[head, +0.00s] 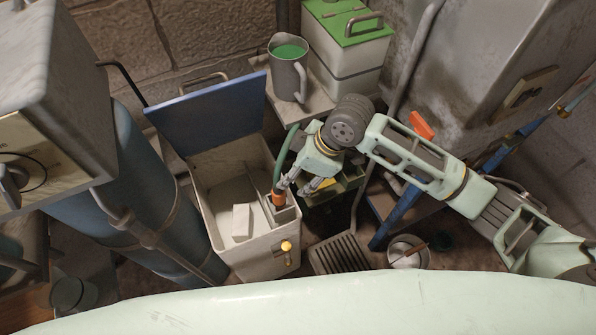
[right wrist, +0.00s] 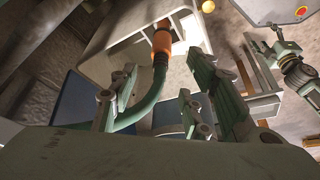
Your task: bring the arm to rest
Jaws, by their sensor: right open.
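My right arm comes in from the right in the head view. Its gripper (head: 300,186) hangs at the right edge of an open cream box (head: 262,250), beside a green hose (head: 284,155). The hose's orange end (head: 277,197) sits at a small compartment inside the box. In the right wrist view the fingers of the right gripper (right wrist: 168,100) are spread apart with nothing gripped. The hose with its orange end (right wrist: 162,40) shows beyond them, toward the left finger. My left gripper is outside the head view; a pale green arm (right wrist: 298,75), likely mine, shows small in the right wrist view.
The box's blue lid (head: 210,112) stands open behind it. A grey jug (head: 287,75) of green liquid and a green-topped canister (head: 345,45) stand behind the arm. A blue cylinder (head: 140,185) is left, a metal cabinet (head: 500,60) right. A small pot (head: 408,252) stands below the arm.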

